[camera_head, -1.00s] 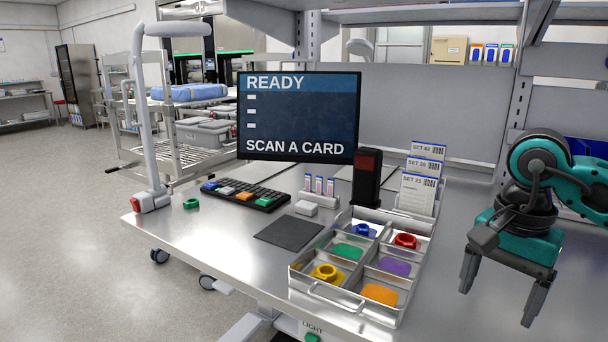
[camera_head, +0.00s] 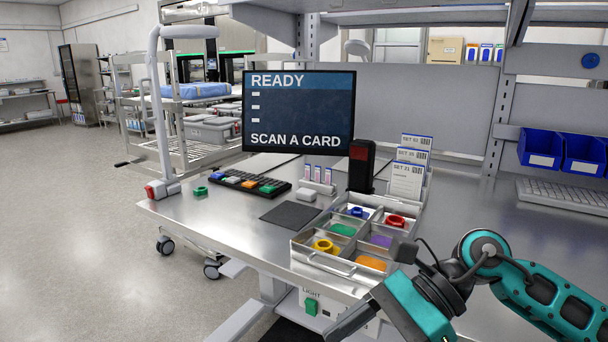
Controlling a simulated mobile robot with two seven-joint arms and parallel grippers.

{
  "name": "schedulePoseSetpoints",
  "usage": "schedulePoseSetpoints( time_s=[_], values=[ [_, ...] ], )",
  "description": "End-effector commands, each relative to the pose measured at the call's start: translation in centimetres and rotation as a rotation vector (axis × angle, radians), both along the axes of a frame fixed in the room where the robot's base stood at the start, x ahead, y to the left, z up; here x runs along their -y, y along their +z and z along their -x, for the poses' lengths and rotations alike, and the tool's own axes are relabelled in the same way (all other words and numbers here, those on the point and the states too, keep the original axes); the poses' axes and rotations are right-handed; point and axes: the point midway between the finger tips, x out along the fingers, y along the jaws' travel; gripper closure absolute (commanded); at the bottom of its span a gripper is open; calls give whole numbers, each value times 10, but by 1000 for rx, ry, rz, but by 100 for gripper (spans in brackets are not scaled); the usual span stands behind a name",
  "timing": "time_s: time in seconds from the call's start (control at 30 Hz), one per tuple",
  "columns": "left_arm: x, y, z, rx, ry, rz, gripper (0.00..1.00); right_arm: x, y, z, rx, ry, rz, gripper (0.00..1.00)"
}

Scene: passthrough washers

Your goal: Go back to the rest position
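My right gripper (camera_head: 415,308), teal with dark parts, hangs at the bottom edge in front of the metal table (camera_head: 230,230). Its fingers run down and left and are partly cut off by the frame edge, so their opening cannot be judged. No held object shows. The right arm comes in from the right edge, low over the table's front. My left gripper is not in view.
A divided metal tray (camera_head: 338,262) holds coloured pieces, just behind my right gripper. A monitor (camera_head: 298,112), a card reader (camera_head: 361,165), a card rack (camera_head: 408,178) and a keypad (camera_head: 248,184) stand farther back. Blue bins (camera_head: 541,146) hang at right.

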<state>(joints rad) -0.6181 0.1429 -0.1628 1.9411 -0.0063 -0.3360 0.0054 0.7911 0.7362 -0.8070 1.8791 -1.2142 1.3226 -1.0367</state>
Motion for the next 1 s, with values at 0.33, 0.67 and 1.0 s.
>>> schedulePoseSetpoints(
  time_s=[0.33, 0.67, 1.0],
  values=[
    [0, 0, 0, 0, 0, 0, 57, -51, 34, -18, -1008, -514, -737, 20],
    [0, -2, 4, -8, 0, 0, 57, 35, -87, -61, -2163, -1081, -1297, 20],
    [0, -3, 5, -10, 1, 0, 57, 104, -259, 35, 1951, 988, 1133, 20]
  ],
)
